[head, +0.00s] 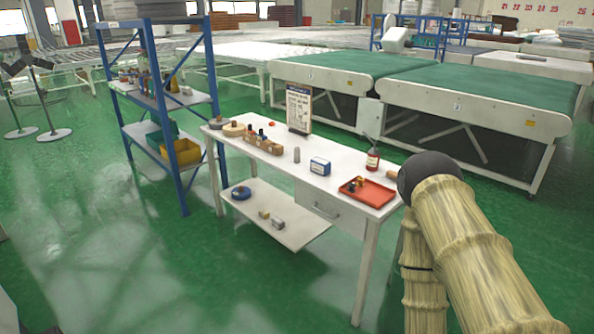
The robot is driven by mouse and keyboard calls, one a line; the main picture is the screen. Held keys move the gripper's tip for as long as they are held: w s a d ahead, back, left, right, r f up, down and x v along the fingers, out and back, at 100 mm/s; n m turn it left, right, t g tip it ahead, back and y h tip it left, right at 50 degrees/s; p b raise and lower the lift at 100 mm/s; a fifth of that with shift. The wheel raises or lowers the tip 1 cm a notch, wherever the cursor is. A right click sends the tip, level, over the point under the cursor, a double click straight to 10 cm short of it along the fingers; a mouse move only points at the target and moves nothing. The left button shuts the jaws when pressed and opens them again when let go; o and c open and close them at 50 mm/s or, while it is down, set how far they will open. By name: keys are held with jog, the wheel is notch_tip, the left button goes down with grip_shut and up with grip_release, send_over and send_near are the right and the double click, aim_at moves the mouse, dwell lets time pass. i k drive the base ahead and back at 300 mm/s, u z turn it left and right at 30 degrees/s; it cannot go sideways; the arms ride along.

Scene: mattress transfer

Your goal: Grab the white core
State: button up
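I cannot say for certain which thing is the white core. A small upright pale grey cylinder (296,155) stands on the white workbench (228,138), left of a blue and white box (320,166). A larger white rounded object (395,40) shows farther back, behind the green conveyors, and its exact form is unclear. My arm, in a beige ribbed cover with a black rounded joint, fills the right foreground and hides part of the floor right of the bench. My gripper is not in view.
A red tray (368,192) with small items, a red bottle (373,159) and a sign (299,108) are on the bench. A blue shelf rack (183,115) stands left. Green-topped conveyors (477,88) stand behind. The green floor in front is clear.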

aim_at(296, 150)
jog(key=u, duration=1.3)
jog(key=i, duration=2.15)
jog(key=z, duration=1)
